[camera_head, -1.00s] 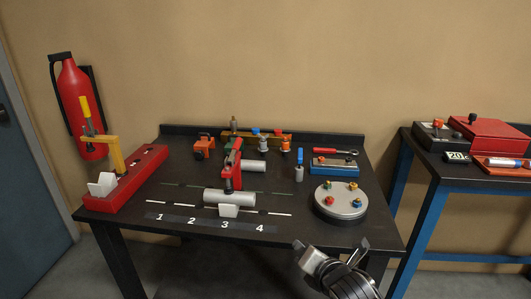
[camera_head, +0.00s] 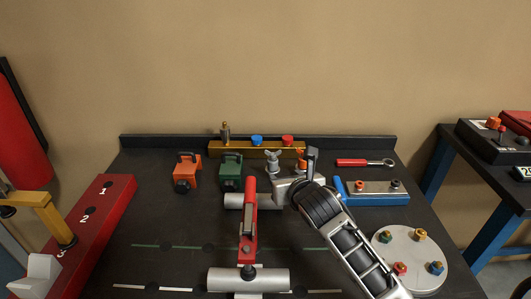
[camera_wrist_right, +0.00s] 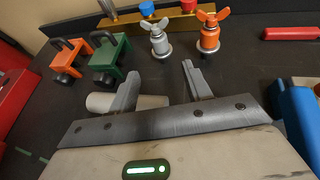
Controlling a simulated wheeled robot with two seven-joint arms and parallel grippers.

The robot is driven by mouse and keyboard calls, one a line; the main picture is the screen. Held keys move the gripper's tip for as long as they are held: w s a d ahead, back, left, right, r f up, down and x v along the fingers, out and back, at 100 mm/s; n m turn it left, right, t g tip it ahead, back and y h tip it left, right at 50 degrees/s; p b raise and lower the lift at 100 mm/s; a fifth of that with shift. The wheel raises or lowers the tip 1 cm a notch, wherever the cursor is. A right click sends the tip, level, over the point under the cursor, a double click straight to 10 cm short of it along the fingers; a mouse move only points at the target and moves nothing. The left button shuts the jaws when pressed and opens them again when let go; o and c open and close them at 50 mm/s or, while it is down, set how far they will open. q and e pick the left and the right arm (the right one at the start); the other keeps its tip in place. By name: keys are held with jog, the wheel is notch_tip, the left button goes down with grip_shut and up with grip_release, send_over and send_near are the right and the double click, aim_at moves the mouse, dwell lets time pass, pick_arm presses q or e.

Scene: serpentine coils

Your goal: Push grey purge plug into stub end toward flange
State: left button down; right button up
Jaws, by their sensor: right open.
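The grey purge plug (camera_head: 272,160), with a wing-shaped top, stands at the back of the table beside an orange winged plug (camera_head: 301,160). Both also show in the right wrist view, the grey one (camera_wrist_right: 160,42) left of the orange one (camera_wrist_right: 208,33). My right gripper (camera_head: 297,178) is open and empty, in front of these plugs; its fingers (camera_wrist_right: 158,80) point toward them without touching. Two grey pipe pieces lie on the table, a front one (camera_head: 220,280) and a rear one (camera_head: 236,201); I cannot tell which is the stub end. My left gripper is not in view.
A red-handled clamp (camera_head: 249,215) stands between the pipes. Orange (camera_head: 187,170) and green (camera_head: 230,170) clamps stand behind left. A blue block (camera_head: 375,198) and a round flange plate (camera_head: 408,245) with coloured bolts lie right. A yellow rail (camera_head: 215,149) runs along the back.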

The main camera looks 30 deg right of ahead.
aim_at(274, 165)
jog(key=x, duration=0.4)
jog(key=shift+w+r, duration=0.15)
jog(key=shift+w, duration=0.15)
jog(key=shift+w+d+f+b, duration=0.2)
jog(key=shift+w+f+b, duration=0.5)
jog(key=shift+w+b, duration=0.1)
jog(key=b+x, duration=0.2)
jog(key=x, duration=0.2)
jog(key=shift+w+d, duration=0.1)
jog(key=shift+w, duration=0.1)
jog(key=shift+w+b, duration=0.3)
jog(key=shift+w, duration=0.25)
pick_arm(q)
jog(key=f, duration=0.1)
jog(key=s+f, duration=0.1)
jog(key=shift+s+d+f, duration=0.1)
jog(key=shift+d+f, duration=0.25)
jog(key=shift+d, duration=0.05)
pick_arm(e)
jog(key=shift+d, duration=0.1)
